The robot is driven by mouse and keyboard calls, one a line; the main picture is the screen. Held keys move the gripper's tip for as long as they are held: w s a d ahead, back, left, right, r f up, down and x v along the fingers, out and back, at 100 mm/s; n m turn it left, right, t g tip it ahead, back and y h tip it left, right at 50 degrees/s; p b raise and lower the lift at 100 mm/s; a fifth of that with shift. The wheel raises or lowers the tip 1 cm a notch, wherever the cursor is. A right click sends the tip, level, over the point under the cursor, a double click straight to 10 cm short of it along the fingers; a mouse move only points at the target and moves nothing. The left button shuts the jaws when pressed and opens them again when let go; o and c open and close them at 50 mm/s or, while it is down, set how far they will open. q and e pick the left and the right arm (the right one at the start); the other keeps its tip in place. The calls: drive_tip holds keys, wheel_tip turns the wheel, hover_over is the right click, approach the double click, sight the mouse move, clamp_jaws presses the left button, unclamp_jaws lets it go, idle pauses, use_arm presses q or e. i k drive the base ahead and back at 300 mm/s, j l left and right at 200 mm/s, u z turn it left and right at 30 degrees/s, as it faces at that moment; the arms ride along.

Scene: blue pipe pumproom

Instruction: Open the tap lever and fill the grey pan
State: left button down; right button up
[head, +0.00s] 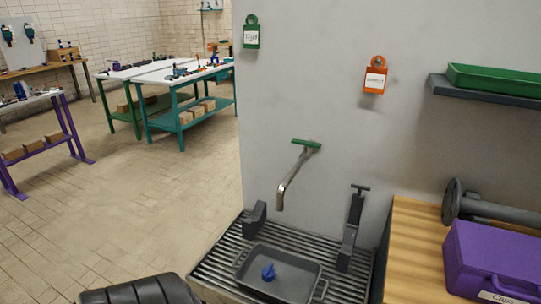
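The tap (289,182) comes out of the grey wall, with its curved metal spout pointing down. Its green lever (306,144) lies roughly crosswise on top. The grey pan (304,268), rectangular with a handle at each end, sits on the slatted drain grate (210,272) below and slightly in front of the spout. A small blue pointed object (268,272) shows inside the pan. I see no water running from the spout. Neither of my grippers is in view.
A dark bracket (255,218) and a tall dark stand with a T-shaped top (351,228) flank the pan. A purple case (492,262) and a grey flanged pipe (490,211) lie on the wooden bench (413,235) at right. A black ribbed shape (140,291) is at the bottom.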

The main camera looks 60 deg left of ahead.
sight(306, 144)
drive_tip(key=u, duration=1.65)
